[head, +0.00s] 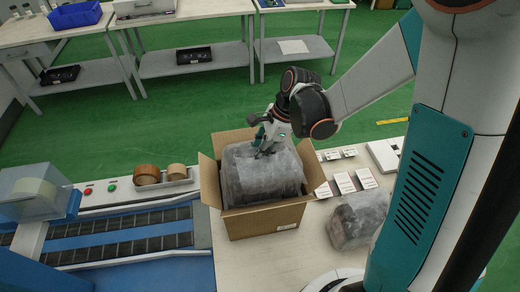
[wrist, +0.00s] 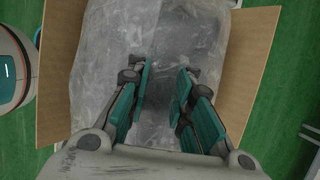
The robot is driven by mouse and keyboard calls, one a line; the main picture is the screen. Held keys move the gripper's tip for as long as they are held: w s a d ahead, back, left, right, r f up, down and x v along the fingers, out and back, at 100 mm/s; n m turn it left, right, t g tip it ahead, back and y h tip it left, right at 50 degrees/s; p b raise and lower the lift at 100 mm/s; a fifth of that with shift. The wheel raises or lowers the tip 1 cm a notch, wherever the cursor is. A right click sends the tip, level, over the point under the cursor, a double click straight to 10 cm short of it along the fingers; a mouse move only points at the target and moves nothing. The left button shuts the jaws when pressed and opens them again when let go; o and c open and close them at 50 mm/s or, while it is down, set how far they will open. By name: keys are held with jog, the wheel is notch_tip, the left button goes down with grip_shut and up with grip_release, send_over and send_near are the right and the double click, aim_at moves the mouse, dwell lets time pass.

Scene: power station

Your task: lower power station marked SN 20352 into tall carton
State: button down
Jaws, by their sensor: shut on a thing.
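A grey power station in a cloudy plastic wrap (head: 262,180) sits mostly inside the open tall carton (head: 268,223). What lies between the fingertips is unclear. No serial number can be read.
A second plastic-wrapped unit (head: 357,218) lies on the table right of the carton, near white cards (head: 344,183). A conveyor (head: 115,238) and tape rolls (head: 147,174) are at left. Workbenches (head: 205,30) stand behind, across the green floor.

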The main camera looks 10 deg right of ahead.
jog(key=shift+f+b, duration=6.15)
jog(key=shift+f, duration=3.55)
jog(key=c, duration=1.3)
grip_release()
jog(key=shift+c, duration=0.2)
notch_tip(320, 180, up, 22)
jog(key=p, duration=1.5)
